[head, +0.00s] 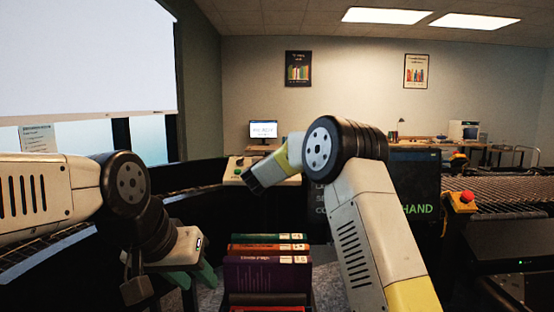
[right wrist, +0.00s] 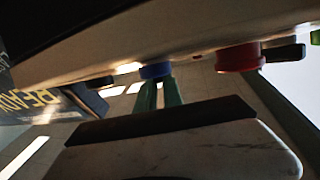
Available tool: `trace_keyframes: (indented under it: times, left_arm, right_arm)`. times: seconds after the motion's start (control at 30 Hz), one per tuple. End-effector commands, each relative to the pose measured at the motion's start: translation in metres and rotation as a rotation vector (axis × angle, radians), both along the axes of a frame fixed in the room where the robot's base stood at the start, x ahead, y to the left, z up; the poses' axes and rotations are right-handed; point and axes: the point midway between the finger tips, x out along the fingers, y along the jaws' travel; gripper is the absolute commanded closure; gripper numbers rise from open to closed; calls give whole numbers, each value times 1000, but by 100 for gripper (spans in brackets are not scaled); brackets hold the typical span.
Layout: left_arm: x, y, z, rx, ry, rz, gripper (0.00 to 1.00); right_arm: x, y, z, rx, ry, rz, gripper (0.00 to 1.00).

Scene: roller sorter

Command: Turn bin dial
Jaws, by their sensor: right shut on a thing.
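In the right wrist view, the pale control panel (right wrist: 200,62) runs across the top, seen from very close. A blue round dial (right wrist: 155,70) sits on it. My right gripper (right wrist: 158,92) has its green fingers closed on the blue dial. In the head view, the control panel (head: 236,169) shows beyond my right arm, which hides much of it. The right fingers are hidden there. My left gripper (head: 196,276) hangs at the lower left in the head view, its green fingers apart and nothing seen between them.
A red knob (right wrist: 238,57) and a black lever-like part (right wrist: 285,53) sit beside the blue dial. A stack of books (head: 265,272) stands below, between my arms. A dark screen (head: 418,180) reads "HAND". A roller conveyor (head: 505,192) lies at the right.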

Motion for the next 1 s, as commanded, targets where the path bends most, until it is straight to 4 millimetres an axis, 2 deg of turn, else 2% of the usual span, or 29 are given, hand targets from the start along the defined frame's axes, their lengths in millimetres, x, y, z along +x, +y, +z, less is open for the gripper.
trace_keyframes:
  times: [0.2, 0.5, 1.0]
  left_arm:
    - [0, 0, 0, 0, 0, 0, 64]
    - [0, 0, 0, 0, 0, 0, 64]
    - [0, 0, 0, 0, 0, 0, 64]
  right_arm:
    - [1, 4, -2, 61, 2, -158, 100]
    - [2, 5, -3, 113, 4, -302, 100]
    - [2, 4, -2, 131, 4, -353, 100]
